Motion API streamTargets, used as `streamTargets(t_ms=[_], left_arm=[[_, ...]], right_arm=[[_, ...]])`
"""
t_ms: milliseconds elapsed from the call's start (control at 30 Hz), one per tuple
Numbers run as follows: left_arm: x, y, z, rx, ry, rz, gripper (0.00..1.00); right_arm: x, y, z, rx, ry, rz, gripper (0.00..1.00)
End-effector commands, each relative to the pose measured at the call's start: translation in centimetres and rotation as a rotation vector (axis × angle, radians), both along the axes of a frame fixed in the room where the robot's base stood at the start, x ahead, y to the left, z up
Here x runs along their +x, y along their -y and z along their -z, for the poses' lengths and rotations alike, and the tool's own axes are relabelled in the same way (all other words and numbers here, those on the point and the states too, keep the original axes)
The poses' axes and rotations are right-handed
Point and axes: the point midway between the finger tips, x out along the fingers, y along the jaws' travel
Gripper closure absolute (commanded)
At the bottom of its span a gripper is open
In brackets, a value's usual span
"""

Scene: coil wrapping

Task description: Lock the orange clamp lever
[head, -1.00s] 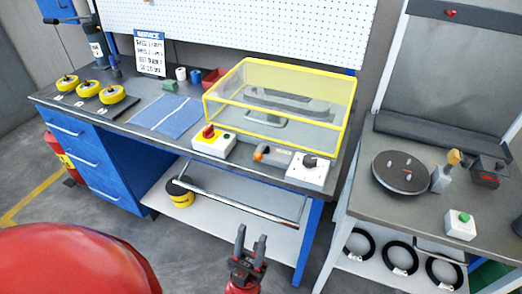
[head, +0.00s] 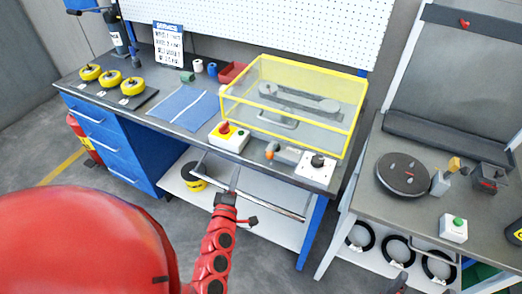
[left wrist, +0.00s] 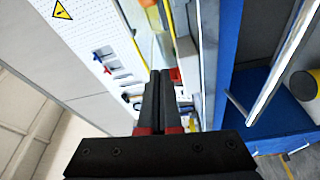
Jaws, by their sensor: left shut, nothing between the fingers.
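An orange knob-like end (head: 271,150) sits on a grey part at the front edge of the blue workbench in the head view. A second small amber-orange lever (head: 455,164) stands on a grey clamp block (head: 440,182) on the right table, beside a round dark disc (head: 403,174). I cannot tell which is the clamp lever, nor its lock state. My left gripper (head: 234,180) is shut and empty, in front of the bench edge, apart from both. In the left wrist view its fingers (left wrist: 158,92) are together. A dark tip at the bottom of the head view may be my right gripper (head: 398,283).
A yellow-framed clear cover (head: 296,104) stands on the bench. A control box with a red knob (head: 229,137) and a box with a black knob (head: 316,167) stand near its front. A metal rail (head: 270,197) runs below the bench edge. A green-button box (head: 454,228) stands on the right table.

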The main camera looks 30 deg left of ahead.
Motion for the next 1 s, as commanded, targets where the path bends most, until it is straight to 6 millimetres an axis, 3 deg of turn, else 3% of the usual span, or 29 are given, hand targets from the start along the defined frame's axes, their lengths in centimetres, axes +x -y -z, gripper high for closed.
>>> streamTargets(t_ms=[200,667,767,1000], left_arm=[[0.4,1.8,-0.5,-0.104,-0.01,0.09,1.0],[1.0,1.8,-0.4,-0.108,-0.012,0.096,1.0],[2.1,1.5,-0.6,-0.109,-0.013,0.097,1.0],[6.7,0.4,-0.9,-0.107,-0.011,0.099,1.0]], right_arm=[[0.0,0.0,-0.7,0.0,0.0,0.0,0.17],[0.0,0.0,-1.0,0.0,0.0,0.0,0.17],[0.0,0.0,-1.6,0.0,0.0,0.0,0.17],[0.0,0.0,-2.9,0.0,0.0,0.0,0.17]])
